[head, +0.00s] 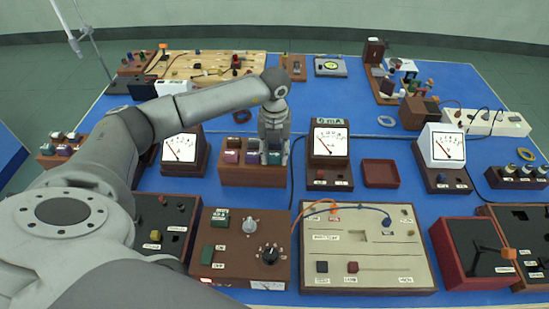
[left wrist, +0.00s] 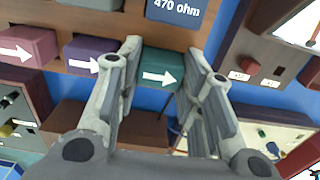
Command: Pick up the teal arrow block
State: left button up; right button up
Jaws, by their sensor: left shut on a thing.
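The teal arrow block (left wrist: 161,62) carries a white arrow and sits between my left gripper's fingers (left wrist: 158,88) in the left wrist view. In the head view my left gripper (head: 273,150) points down at the right end of a brown wooden rack (head: 240,177), shut on the teal block (head: 274,158), which is partly hidden by the fingers. A purple arrow block (left wrist: 84,57) and a maroon arrow block (left wrist: 30,48) stand in a row to its left in the wrist view. The block appears to be still at the rack. My right gripper is not in view.
A meter (head: 329,143) stands close to the right of the rack, and another meter (head: 182,150) to its left. A dark red tray (head: 380,174) lies further right. Control panels (head: 240,246) fill the front of the blue table; blue surface shows behind the rack.

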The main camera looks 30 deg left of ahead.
aim_at(276, 154)
pick_arm(q)
jog(key=shift+r, duration=0.5)
notch_tip(276, 154, up, 2)
jog(key=shift+w+d+r+b, duration=0.15)
jog(key=shift+r+b, duration=0.05)
jog(key=shift+b, duration=0.25)
jog(key=w+d+r+b, duration=0.1)
jog(key=w+d+r, duration=0.6)
jog(key=d+r, duration=0.4)
jog(key=shift+d+r+b, duration=0.3)
jog(key=shift+d+r, duration=0.1)
jog(key=shift+r, duration=0.4)
